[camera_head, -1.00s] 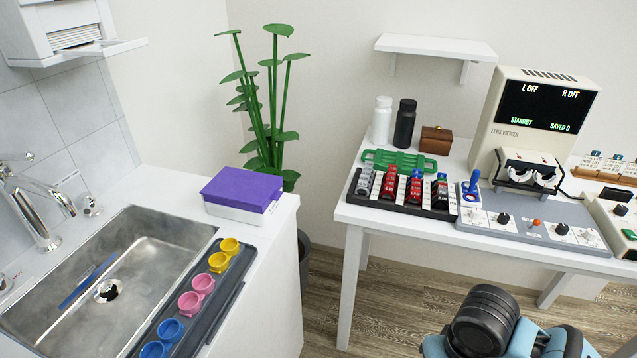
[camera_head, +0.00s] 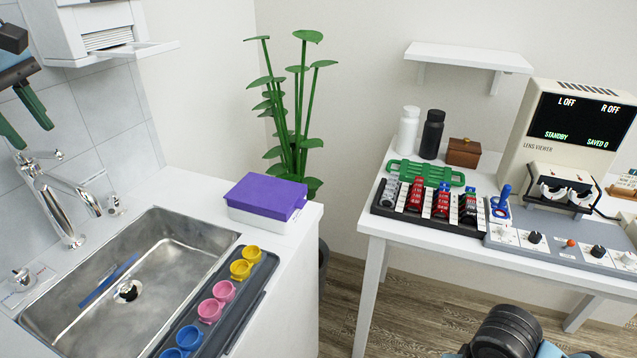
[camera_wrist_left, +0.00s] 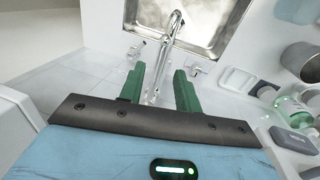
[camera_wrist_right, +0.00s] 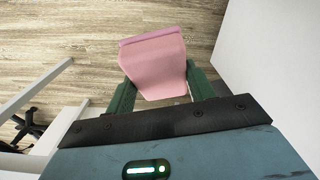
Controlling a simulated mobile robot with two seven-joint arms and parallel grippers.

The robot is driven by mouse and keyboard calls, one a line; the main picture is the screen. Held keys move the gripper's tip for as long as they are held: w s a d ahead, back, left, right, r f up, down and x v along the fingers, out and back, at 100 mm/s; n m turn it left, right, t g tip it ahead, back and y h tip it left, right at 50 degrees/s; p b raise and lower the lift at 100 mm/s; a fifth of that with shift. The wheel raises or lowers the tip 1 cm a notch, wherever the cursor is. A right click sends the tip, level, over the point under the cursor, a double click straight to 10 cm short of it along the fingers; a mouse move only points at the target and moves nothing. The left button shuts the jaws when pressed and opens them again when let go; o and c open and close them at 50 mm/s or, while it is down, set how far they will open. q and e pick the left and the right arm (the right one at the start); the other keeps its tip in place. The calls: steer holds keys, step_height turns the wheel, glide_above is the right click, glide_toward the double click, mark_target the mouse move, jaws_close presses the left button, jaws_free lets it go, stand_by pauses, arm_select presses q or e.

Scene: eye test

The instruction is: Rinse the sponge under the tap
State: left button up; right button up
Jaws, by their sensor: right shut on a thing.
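The chrome tap (camera_head: 58,210) stands behind the steel sink (camera_head: 190,238); no water shows. It also shows beyond my left fingers in the left wrist view (camera_wrist_left: 174,36). My left gripper (camera_head: 35,138) is at the upper left of the head view, above the tap. Its green fingers are apart and empty, seen also in the left wrist view (camera_wrist_left: 159,68).
A dark tray (camera_head: 240,302) with yellow, pink and blue cups lies along the sink's right edge. A blue strip (camera_head: 108,280) lies in the sink. A purple-lidded box (camera_head: 268,197) stands behind. A dispenser (camera_head: 108,28) hangs on the wall. The table (camera_head: 405,245) at right is crowded.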

mark_target(47, 152)
arm_select(q)
steer(key=shift+w+d+f, duration=0.1)
steer(key=shift+w+f, duration=0.1)
steer(key=shift+f, duration=0.95)
steer(key=shift+w+d+f, duration=0.1)
steer(key=shift+w+f, duration=0.1)
steer(key=shift+f, duration=0.9)
steer(key=shift+a, duration=0.1)
jaws_close()
